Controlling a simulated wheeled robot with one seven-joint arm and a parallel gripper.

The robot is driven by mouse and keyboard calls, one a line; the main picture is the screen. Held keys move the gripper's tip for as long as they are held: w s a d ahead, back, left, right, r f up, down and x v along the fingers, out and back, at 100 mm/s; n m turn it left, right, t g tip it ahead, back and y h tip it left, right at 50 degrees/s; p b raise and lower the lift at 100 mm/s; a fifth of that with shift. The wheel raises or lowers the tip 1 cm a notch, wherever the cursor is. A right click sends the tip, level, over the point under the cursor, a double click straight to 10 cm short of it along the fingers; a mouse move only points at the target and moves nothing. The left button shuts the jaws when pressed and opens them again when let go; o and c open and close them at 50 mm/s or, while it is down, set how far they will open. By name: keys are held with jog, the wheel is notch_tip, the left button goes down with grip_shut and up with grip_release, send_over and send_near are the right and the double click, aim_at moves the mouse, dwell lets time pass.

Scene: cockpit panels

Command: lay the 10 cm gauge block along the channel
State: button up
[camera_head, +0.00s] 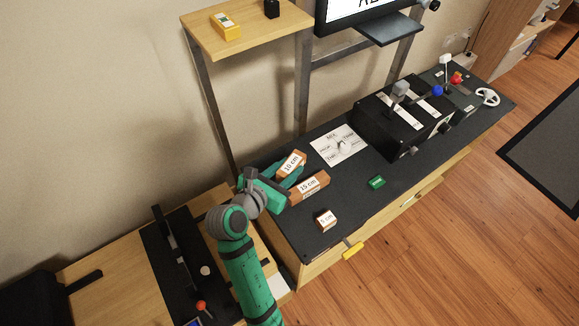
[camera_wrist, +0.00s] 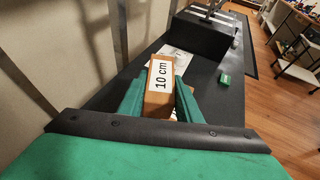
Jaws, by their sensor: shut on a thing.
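The 10 cm gauge block (camera_head: 291,163) is an orange-brown bar with a white label. My gripper (camera_head: 283,177) is shut on it, with green fingers on both sides. In the wrist view the block (camera_wrist: 158,88) stands out beyond the fingers (camera_wrist: 160,104), its label facing the camera. I cannot tell whether it touches the black bench top or hangs above it. A longer 15 cm block (camera_head: 309,185) lies just beside the gripper. A short 5 cm block (camera_head: 326,220) lies near the bench's front edge. I cannot clearly make out a channel.
A white dial card (camera_head: 340,146) lies behind the blocks, and a small green piece (camera_head: 376,182) lies to the right. A black lever box (camera_head: 401,120) stands farther right. A shelf post (camera_head: 208,105) rises behind my gripper. The bench top around the green piece is clear.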

jog(key=w+f, duration=0.5)
jog(key=w, duration=0.1)
jog(key=shift+w+f, duration=0.1)
jog(key=shift+f, duration=0.25)
jog(key=shift+w+a+f, duration=0.2)
jog(key=shift+w+f, duration=0.2)
jog(key=shift+f, duration=0.2)
jog(key=shift+w+f, duration=0.1)
jog(key=shift+f, duration=1.45)
jog(key=shift+d+f, duration=0.1)
jog(key=o, duration=1.1)
